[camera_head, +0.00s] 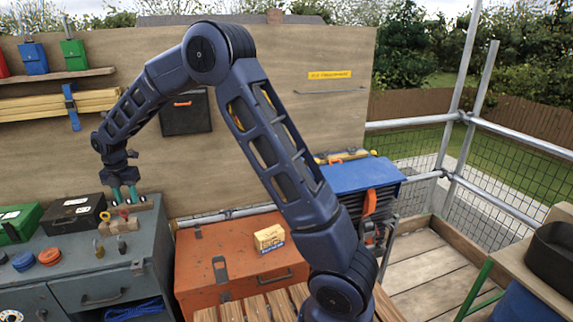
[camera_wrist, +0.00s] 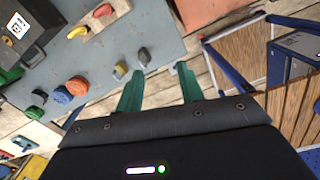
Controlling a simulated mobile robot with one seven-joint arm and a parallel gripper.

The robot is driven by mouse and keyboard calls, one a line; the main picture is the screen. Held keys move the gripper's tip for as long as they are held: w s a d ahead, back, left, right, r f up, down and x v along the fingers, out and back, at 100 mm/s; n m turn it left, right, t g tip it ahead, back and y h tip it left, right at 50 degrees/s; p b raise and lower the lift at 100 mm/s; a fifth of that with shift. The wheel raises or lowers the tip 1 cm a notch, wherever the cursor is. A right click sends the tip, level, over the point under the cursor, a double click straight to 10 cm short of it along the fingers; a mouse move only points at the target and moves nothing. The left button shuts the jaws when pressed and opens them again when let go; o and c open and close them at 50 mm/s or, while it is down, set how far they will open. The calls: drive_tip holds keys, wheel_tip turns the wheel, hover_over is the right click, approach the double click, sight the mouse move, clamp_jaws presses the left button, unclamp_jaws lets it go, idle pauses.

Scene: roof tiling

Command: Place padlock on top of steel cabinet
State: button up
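The grey-blue steel cabinet (camera_head: 75,268) with drawers stands at the left; its top also shows in the wrist view (camera_wrist: 165,30). Two small padlock-like pieces stand near the front of its top, one brassy (camera_head: 98,249) and one grey (camera_head: 121,246). They also show in the wrist view, the brassy one (camera_wrist: 120,71) and the grey one (camera_wrist: 144,57), just past my left fingertip. I cannot tell which is the task's padlock. My gripper (camera_head: 125,192) is above the back right of the cabinet top. In the wrist view its green fingers (camera_wrist: 159,70) are apart with nothing between them.
A wooden block with red and yellow pieces (camera_head: 120,226), a black case (camera_head: 72,213), a green case (camera_head: 18,224) and coloured discs (camera_head: 48,256) share the cabinet top. An orange chest (camera_head: 215,250) bearing a yellow box (camera_head: 269,237) stands to the right.

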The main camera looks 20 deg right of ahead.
drive_tip(key=s+d+r+m+t, duration=0.15)
drive_tip(key=d+r+m, duration=0.4)
drive_tip(key=d, duration=0.55)
drive_tip(key=s+d+r+m, duration=0.2)
drive_tip(key=d+r+m, duration=0.35)
drive_tip(key=d, duration=0.55)
drive_tip(key=s+d+r+m+t, duration=0.1)
drive_tip(key=d+r+m, duration=0.5)
drive_tip(key=d, duration=0.5)
drive_tip(key=s+d+m+t, duration=0.1)
drive_tip(key=s+d+m, duration=1.5)
drive_tip(key=s+d, duration=0.4)
drive_tip(key=shift+s+d+f+t, duration=0.2)
drive_tip(key=shift+s+d+t, duration=0.15)
drive_tip(key=shift+s, duration=0.7)
